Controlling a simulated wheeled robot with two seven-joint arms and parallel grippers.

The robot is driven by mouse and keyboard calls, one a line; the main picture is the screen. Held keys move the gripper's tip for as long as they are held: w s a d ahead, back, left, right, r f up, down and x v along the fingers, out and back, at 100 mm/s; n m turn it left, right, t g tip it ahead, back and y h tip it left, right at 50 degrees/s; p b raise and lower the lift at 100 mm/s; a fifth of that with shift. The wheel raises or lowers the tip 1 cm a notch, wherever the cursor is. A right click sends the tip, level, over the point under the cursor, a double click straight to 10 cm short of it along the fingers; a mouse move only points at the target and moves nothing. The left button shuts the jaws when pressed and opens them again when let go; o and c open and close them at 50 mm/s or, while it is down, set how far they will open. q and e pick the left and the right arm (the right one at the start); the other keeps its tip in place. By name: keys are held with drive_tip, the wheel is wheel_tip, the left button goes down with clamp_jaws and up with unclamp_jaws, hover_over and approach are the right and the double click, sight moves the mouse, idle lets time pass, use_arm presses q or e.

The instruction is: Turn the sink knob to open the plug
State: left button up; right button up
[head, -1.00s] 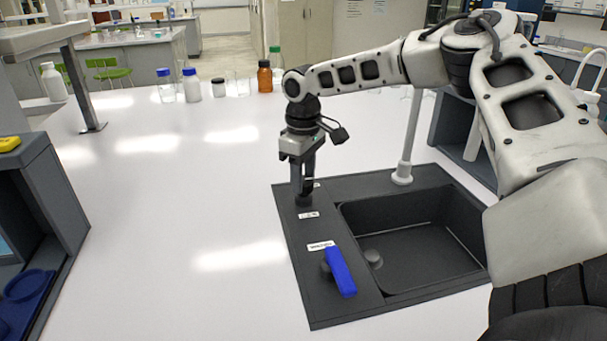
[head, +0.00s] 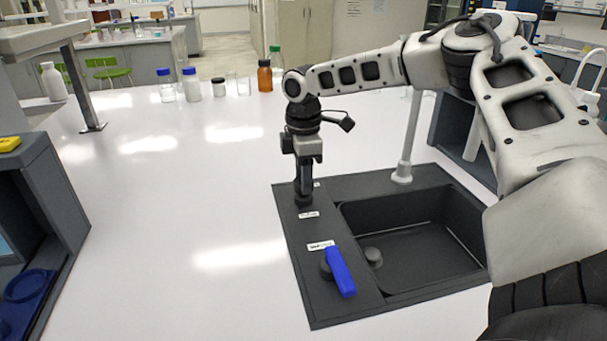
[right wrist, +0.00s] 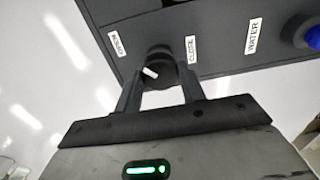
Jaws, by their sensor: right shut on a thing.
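The dark round sink knob (head: 304,200) stands on the sink's left panel, near its back end. My right gripper (head: 304,188) points down over it, its fingers shut on the knob. In the right wrist view the knob (right wrist: 161,66) sits between the two fingertips (right wrist: 159,88). A white mark on the knob lies toward its left side. The OPEN label (right wrist: 117,43) is left of the knob and the CLOSE label (right wrist: 191,50) right of it. A small grey round piece (head: 373,257) shows at the basin's left side; I cannot tell if it is the plug. My left gripper is out of view.
The blue water handle (head: 341,272) is nearer on the same panel. The dark sink basin (head: 425,255) is to the right, with a pale tap post (head: 403,165) behind it. Bottles, including a brown one (head: 265,76), line the back. The white bench left of the sink is clear.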

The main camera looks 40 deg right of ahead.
drive_tip(key=shift+r, duration=0.1)
idle(0.4)
drive_tip(key=o, duration=1)
drive_tip(key=shift+c, duration=0.2)
wheel_tip(320, 180, up, 16)
